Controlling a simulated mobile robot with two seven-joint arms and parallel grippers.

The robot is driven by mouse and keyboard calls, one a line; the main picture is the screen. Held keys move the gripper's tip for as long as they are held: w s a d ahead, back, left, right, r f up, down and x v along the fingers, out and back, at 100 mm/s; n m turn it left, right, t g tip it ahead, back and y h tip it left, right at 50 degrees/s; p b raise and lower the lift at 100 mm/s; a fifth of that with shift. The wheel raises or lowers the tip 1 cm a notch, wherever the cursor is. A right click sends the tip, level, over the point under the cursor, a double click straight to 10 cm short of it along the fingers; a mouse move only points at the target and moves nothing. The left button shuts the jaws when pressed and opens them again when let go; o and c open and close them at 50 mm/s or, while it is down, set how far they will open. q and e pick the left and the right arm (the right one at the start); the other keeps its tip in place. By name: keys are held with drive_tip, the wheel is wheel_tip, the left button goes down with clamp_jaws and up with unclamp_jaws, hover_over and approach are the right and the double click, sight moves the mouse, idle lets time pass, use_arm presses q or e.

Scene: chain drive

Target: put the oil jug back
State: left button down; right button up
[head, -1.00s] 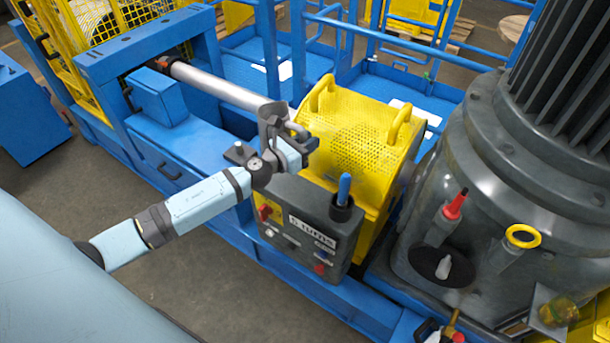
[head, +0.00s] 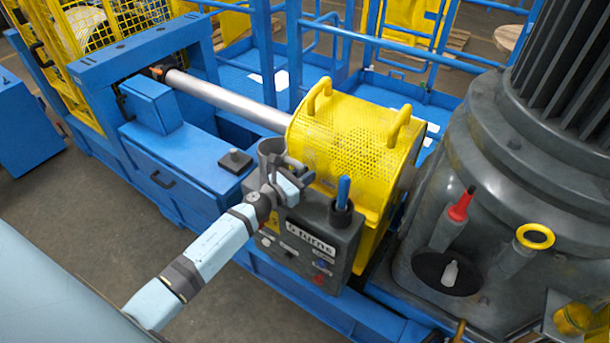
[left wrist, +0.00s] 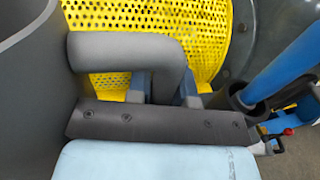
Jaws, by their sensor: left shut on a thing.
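The oil jug, a dark grey open-topped vessel with a bent handle, shows in the head view (head: 270,154) and fills the left edge of the left wrist view (left wrist: 28,85). My left gripper (head: 290,180) is shut on its handle (left wrist: 125,50). The jug looks upright, at the back left of the grey control box (head: 300,245). Its bottom is hidden, so I cannot tell whether it touches anything. My right gripper is not in view.
A yellow perforated guard (head: 350,130) stands close behind the jug. A blue handle (head: 343,190) rises from a cup on the control box. A black knobbed plate (head: 235,160) lies left of the jug. The grey motor housing (head: 440,190) stands right.

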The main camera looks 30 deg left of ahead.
use_arm(q)
drive_tip(key=shift+f, duration=0.15)
drive_tip(key=c, duration=1)
unclamp_jaws()
